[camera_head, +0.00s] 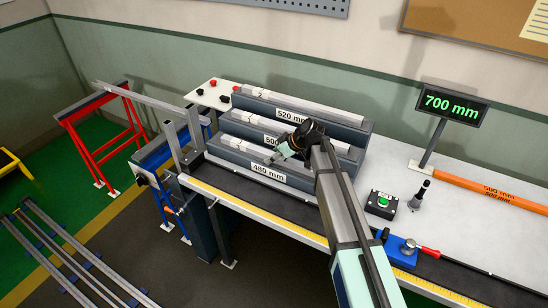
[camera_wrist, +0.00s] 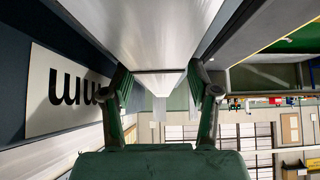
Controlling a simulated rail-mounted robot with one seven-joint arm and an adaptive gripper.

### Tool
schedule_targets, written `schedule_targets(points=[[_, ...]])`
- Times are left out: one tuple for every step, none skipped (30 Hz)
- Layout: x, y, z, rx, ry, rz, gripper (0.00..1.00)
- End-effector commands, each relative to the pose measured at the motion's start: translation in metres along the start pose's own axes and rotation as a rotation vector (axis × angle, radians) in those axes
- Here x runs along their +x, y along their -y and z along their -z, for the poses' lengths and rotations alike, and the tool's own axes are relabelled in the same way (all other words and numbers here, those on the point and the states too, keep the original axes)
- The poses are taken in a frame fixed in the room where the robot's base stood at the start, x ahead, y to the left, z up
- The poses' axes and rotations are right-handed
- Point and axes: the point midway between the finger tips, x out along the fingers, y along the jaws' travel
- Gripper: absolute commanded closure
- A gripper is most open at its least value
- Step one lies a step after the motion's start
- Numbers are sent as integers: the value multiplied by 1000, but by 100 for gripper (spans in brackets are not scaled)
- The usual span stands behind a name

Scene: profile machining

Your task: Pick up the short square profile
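The lowest, front rack is labelled 480 mm (camera_head: 268,171), and a pale profile (camera_head: 243,146) marked with a number lies along it. My gripper (camera_head: 280,156) is at this rack, over the right part of the profile. In the wrist view the profile (camera_wrist: 158,35) runs between the fingers of my gripper (camera_wrist: 160,88). Both finger pads sit against its sides with no visible gap, so the gripper looks shut on it. In the head view my arm hides the profile's right end. I cannot tell whether the profile is lifted off the rack.
The 500 mm rack (camera_head: 240,129) and the 520 mm rack (camera_head: 340,132) step up behind, each with a pale profile. A button box (camera_head: 382,203), an orange bar (camera_head: 490,190) and a 700 mm display (camera_head: 452,104) are to the right. A red stand (camera_head: 103,140) is left.

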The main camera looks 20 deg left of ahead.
Motion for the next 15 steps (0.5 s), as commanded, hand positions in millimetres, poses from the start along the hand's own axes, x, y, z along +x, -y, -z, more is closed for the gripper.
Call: schedule_targets(points=[[0, 0, 0, 0, 0, 0, 57], [0, 0, 0, 0, 0, 0, 68], [0, 0, 0, 0, 0, 0, 82], [0, 0, 0, 0, 0, 0, 93], [0, 0, 0, 0, 0, 0, 100], [0, 0, 0, 0, 0, 0, 100], [0, 0, 0, 0, 0, 0, 100], [0, 0, 0, 0, 0, 0, 100], [0, 0, 0, 0, -1, 0, 100], [0, 0, 0, 0, -1, 0, 100], [0, 0, 0, 0, -1, 0, 100], [0, 0, 0, 0, -1, 0, 100], [0, 0, 0, 0, 0, 0, 100], [0, 0, 0, 0, 0, 0, 100], [-1, 0, 0, 0, 0, 0, 100]])
